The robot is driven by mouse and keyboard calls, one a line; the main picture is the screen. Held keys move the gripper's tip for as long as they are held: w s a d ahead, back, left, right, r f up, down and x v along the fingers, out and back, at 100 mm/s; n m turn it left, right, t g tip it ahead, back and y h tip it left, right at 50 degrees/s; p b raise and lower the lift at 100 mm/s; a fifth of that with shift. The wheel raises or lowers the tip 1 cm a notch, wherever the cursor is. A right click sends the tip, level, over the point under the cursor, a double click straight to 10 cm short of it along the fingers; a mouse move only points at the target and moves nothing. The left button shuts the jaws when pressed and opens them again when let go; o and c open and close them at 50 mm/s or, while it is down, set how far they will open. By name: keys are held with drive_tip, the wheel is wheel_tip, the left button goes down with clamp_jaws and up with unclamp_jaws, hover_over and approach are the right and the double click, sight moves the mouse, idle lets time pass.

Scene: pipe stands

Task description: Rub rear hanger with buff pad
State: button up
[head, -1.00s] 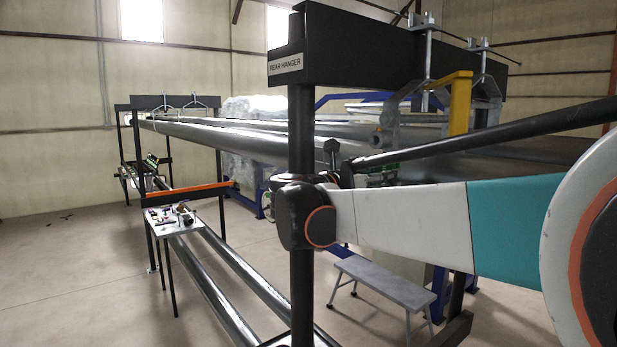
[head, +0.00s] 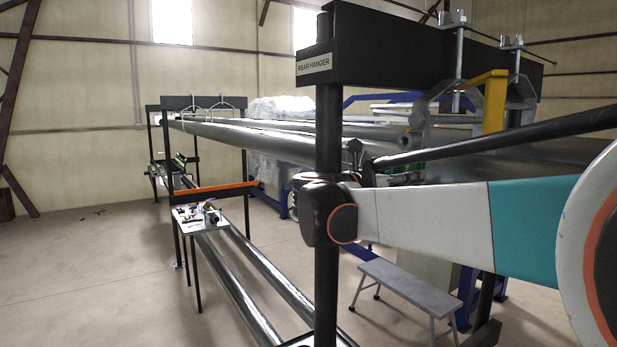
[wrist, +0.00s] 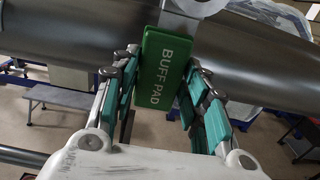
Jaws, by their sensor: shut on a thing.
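The rear hanger is in the head view: a black crossbeam (head: 400,48) with a "REAR HANGER" label on a black post, and grey metal hanger brackets (head: 495,100) hang from it around the pipes. In the wrist view, my gripper (wrist: 163,95) is shut on the green buff pad (wrist: 163,70), with its lettering facing the camera. The pad's far end lies by a pale grey metal piece (wrist: 198,7) in front of a large grey pipe (wrist: 250,50). I cannot tell whether they touch. In the head view, my gripper is mostly hidden behind my arm and the post.
Long pipes (head: 240,135) run back to a far stand. A small table (head: 200,217) with tools stands at the left, beneath an orange bar (head: 215,189). A grey step bench (head: 408,287) stands below my arm. Open floor lies at the left.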

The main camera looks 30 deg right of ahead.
drive_tip(key=shift+s, duration=1.05)
drive_tip(key=shift+w, duration=1.25)
drive_tip(key=shift+s, duration=0.1)
drive_tip(key=shift+s, duration=1.15)
drive_tip(key=shift+w, duration=0.65)
drive_tip(key=shift+a, duration=0.1)
